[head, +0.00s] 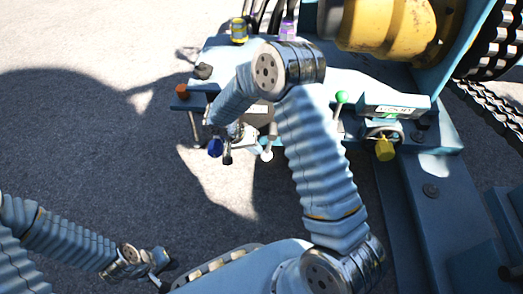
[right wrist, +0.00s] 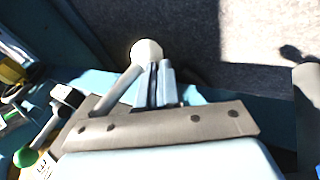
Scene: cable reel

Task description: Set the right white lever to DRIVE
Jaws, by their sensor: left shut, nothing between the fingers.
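The white lever with a round white knob (head: 267,156) stands at the front of the blue machine in the head view, low beside my right wrist. In the right wrist view its white knob (right wrist: 146,51) sits at my right fingertips, and its grey rod slants down to the left. My right gripper (right wrist: 160,70) has its two fingers close together, with the rod beside them on the left, not between them. Contact is unclear. My forearm hides part of the panel in the head view. My left gripper (head: 163,272) is shut and empty at the lower left, over the ground.
A green-knobbed lever (head: 341,97) stands right of my right arm. A yellow knob (head: 384,149) is at right, below the yellow reel (head: 388,28). The left ground is open.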

